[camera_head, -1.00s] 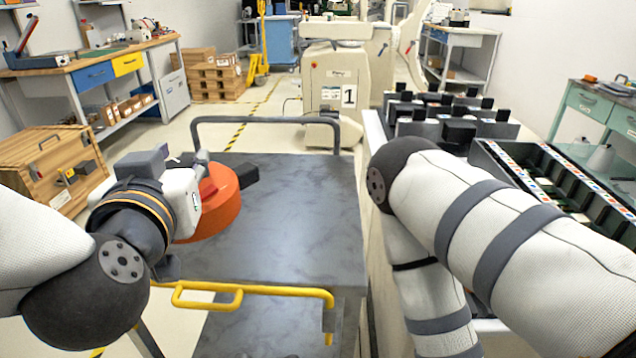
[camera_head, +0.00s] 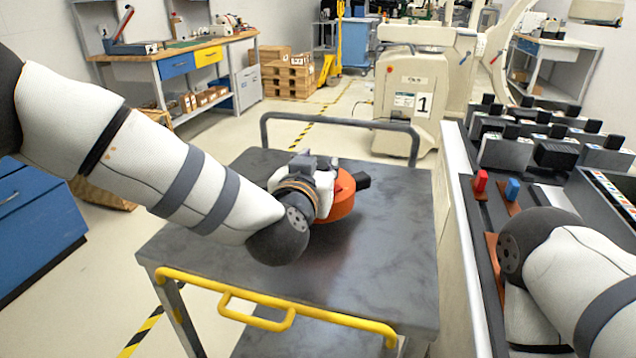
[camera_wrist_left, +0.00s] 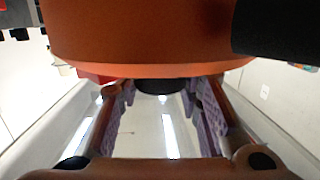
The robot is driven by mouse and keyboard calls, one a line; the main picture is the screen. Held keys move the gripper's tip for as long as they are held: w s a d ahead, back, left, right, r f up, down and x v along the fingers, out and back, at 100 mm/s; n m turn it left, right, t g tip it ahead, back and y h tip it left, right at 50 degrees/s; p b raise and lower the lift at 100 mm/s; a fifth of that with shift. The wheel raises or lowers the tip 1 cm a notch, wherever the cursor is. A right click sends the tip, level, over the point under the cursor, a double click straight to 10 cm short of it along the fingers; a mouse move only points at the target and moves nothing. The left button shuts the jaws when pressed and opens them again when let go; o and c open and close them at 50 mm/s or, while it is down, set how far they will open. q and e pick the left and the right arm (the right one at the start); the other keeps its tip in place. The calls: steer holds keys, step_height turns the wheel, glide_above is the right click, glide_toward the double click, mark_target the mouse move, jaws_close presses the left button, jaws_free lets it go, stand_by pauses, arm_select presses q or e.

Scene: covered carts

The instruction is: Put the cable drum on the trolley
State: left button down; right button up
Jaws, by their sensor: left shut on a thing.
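The orange cable drum (camera_head: 339,207) shows over the dark grey top of the trolley (camera_head: 385,270), right of its middle. It also fills the upper part of the left wrist view (camera_wrist_left: 150,35). My left gripper (camera_head: 322,188) is shut on the drum, and the wrist partly hides the drum and the fingers. In the left wrist view its two fingers (camera_wrist_left: 160,92) reach up to the drum's underside. I cannot tell whether the drum touches the trolley top. My right arm is at the right, but its gripper is out of view.
The trolley has a yellow handle (camera_head: 270,305) in front and a grey rail (camera_head: 340,122) behind. A blue cabinet (camera_head: 40,220) is at the left. The trolley top is otherwise clear.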

arm_select(q)
steer(key=f, duration=0.3)
steer(key=shift+w+f, duration=0.25)
steer(key=shift+w, duration=0.1)
steer(key=shift+r, duration=0.1)
arm_select(e)
steer(key=shift+s+f, duration=0.3)
arm_select(q)
steer(key=c, duration=1.2)
jaws_free()
steer(key=shift+f, duration=0.2)
steer(key=shift+o, duration=0.2)
steer(key=shift+s+r, duration=0.2)
steer(key=shift+r, duration=0.05)
steer(key=p+v, duration=0.1)
steer(key=v, duration=1)
steer(key=shift+s+p, duration=0.35)
steer(key=shift+p, duration=0.05)
arm_select(e)
steer(key=w+r+t, duration=0.1)
steer(key=w+r, duration=0.1)
steer(key=w, duration=0.1)
steer(key=shift+r, duration=0.35)
